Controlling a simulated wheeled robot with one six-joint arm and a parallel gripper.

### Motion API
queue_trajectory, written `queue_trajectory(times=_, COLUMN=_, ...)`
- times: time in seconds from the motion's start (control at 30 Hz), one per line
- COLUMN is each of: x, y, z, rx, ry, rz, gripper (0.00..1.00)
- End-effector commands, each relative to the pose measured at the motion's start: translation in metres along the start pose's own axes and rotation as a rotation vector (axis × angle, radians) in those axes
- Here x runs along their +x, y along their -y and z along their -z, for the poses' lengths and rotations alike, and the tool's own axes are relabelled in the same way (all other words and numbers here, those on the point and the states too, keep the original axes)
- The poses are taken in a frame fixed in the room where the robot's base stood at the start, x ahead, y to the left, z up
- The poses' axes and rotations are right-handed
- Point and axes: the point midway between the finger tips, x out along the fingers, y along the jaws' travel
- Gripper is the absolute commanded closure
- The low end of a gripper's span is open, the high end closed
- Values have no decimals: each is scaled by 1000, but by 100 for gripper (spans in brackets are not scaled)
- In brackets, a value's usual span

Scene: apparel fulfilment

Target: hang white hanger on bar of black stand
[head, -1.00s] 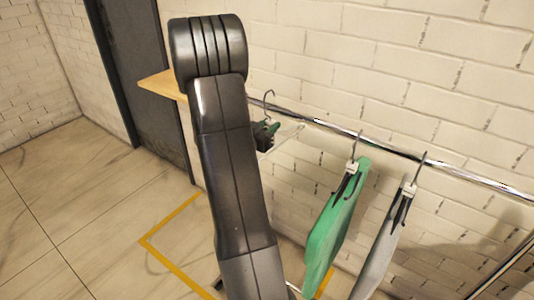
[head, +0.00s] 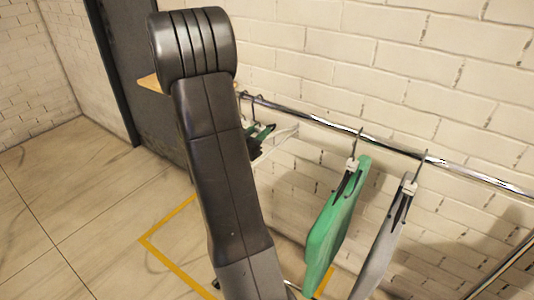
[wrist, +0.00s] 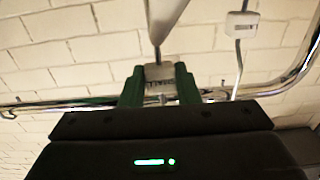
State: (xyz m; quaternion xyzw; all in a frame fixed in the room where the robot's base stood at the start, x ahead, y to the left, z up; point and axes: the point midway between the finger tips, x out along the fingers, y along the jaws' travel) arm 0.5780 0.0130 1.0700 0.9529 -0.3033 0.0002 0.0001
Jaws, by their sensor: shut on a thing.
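My gripper (head: 261,138), with green fingers, is mostly behind my arm in the head view. In the wrist view my gripper (wrist: 159,85) is shut on the white block at the neck of the white hanger (wrist: 164,18). The white hanger (head: 284,138) also shows in the head view, sticking out right of the fingers, just below the bar. The chrome bar (head: 312,117) crosses behind it and also shows in the wrist view (wrist: 75,103). A thin hook stands at bar height above the gripper; I cannot tell whether it rests on the bar.
A green garment (head: 338,218) and a grey garment (head: 383,245) hang on the bar to the right. Another hanger with a white tag block (wrist: 242,25) hangs close beside mine. A wooden shelf (head: 150,84) is behind my arm. White brick wall stands behind the bar.

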Motion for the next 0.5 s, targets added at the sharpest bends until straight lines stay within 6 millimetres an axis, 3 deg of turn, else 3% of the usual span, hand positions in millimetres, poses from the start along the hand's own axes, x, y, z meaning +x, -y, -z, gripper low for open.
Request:
queue_trajectory(times=0.17, x=-5, y=0, z=0, rx=0, ry=0, rz=-1, gripper=100)
queue_trajectory(times=0.37, x=-5, y=0, z=0, rx=0, ry=0, rz=-1, gripper=100)
queue_trajectory(times=0.5, x=-17, y=1, z=0, rx=1, ry=1, rz=3, gripper=100)
